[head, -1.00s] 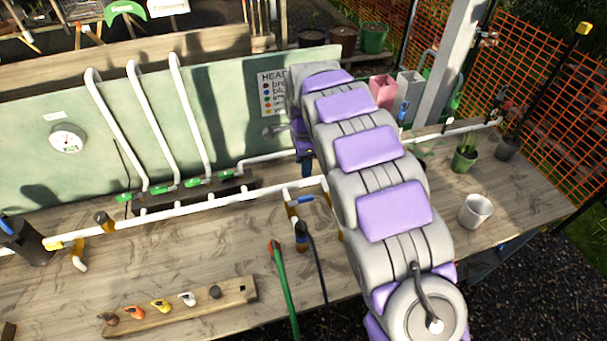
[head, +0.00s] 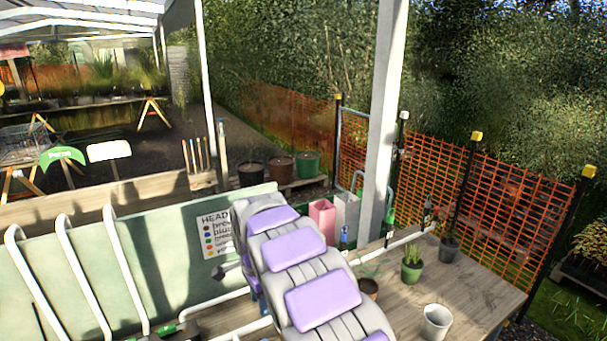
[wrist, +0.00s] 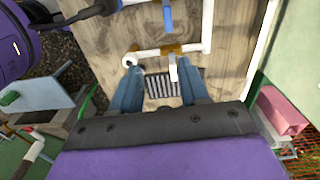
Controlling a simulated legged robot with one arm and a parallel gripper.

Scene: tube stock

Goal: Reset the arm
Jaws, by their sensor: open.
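My gripper (wrist: 159,92) shows in the wrist view with its two blue fingers spread apart and nothing between them. It points down over the wooden bench (wrist: 105,42), above a dark slotted grate (wrist: 160,84). A white pipe with a brass-coloured fitting (wrist: 171,49) lies just beyond the fingertips. I cannot tell how high the fingers are above it. In the head view my grey and purple arm reaches forward over the bench (head: 478,280), and its own links mostly hide the gripper.
Orange mesh fence (head: 510,205) borders the bench.

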